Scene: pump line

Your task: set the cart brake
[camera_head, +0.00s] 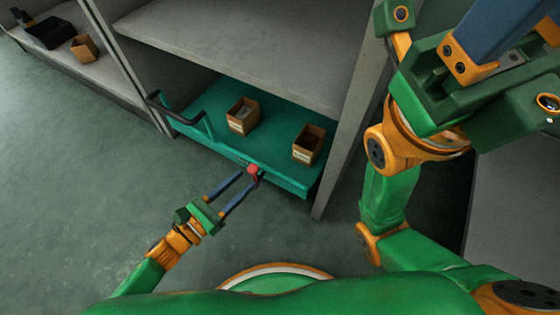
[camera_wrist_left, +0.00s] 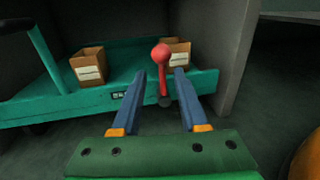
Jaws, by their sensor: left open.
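The teal cart (camera_head: 283,115) stands in the lower bay of a grey shelf, its black-gripped handle (camera_head: 178,115) at the left. The brake lever is a red knob (camera_head: 253,169) on a red stem at the cart's front edge. In the left wrist view the lever (camera_wrist_left: 161,75) points up, knob on top. My left gripper (camera_head: 247,177) is open at the lever, which shows between its fingers (camera_wrist_left: 160,72) in the wrist view; contact cannot be told. My right gripper (camera_head: 485,62) is close to the head camera, its fingertips out of frame.
Two open cardboard boxes (camera_head: 243,115) (camera_head: 308,144) sit on the cart. A shelf board (camera_head: 250,45) hangs above it, and a grey upright panel (camera_head: 345,140) stands right of it. Another shelf at the far left holds a box (camera_head: 84,47) and a black bin (camera_head: 47,32). The floor at left is clear.

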